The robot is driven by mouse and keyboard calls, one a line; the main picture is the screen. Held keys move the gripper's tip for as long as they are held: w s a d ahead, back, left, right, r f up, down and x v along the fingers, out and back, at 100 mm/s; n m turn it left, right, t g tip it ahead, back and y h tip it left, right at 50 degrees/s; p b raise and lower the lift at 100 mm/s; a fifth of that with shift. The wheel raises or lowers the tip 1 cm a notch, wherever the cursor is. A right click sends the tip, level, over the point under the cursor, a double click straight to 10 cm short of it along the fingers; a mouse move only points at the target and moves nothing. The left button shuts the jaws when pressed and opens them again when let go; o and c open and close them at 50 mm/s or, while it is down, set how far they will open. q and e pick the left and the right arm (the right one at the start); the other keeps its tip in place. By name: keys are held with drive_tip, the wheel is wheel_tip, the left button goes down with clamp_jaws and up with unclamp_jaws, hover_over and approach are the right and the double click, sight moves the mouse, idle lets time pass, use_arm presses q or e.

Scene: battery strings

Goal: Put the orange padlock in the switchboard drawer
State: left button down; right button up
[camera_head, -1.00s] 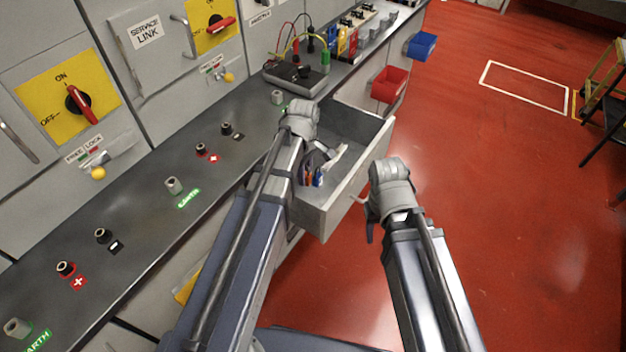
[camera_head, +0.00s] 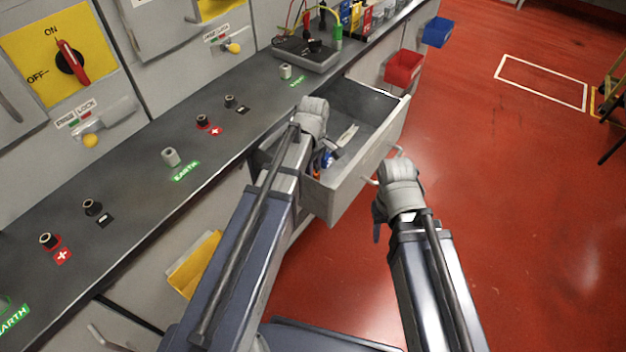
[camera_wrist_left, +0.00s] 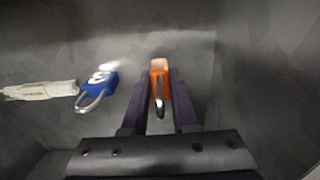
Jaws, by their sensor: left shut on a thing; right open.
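The switchboard drawer (camera_head: 362,168) is pulled out below the bench top, with its inside visible. My left gripper (camera_wrist_left: 160,82) reaches down into the drawer and is shut on the orange padlock (camera_wrist_left: 159,68); its shackle points toward the wrist. In the head view the orange padlock (camera_head: 317,174) shows small near the drawer's near wall, and the arm partly covers that area. I cannot tell whether the padlock touches the drawer floor. My right gripper (camera_head: 377,233) is open and empty, outside the drawer front near its handle (camera_head: 398,152).
A blue padlock (camera_wrist_left: 98,90) and a pale bundle (camera_wrist_left: 40,91) lie in the drawer left of the orange padlock in the wrist view. A red bin (camera_head: 404,68) and a blue bin (camera_head: 437,32) hang farther along.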

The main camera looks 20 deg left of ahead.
use_arm(q)
drive_tip(key=shift+f, duration=0.75)
use_arm(e)
drive_tip(key=shift+f, duration=0.8)
use_arm(q)
drive_tip(key=shift+b, duration=0.3)
drive_tip(key=shift+f, duration=0.2)
drive_tip(key=c, duration=0.7)
unclamp_jaws()
use_arm(e)
drive_tip(key=shift+f, duration=0.1)
use_arm(q)
drive_tip(key=shift+r, duration=0.25)
wheel_tip(320, 180, up, 12)
drive_tip(key=p, duration=1.2)
use_arm(e)
wheel_tip(320, 180, up, 12)
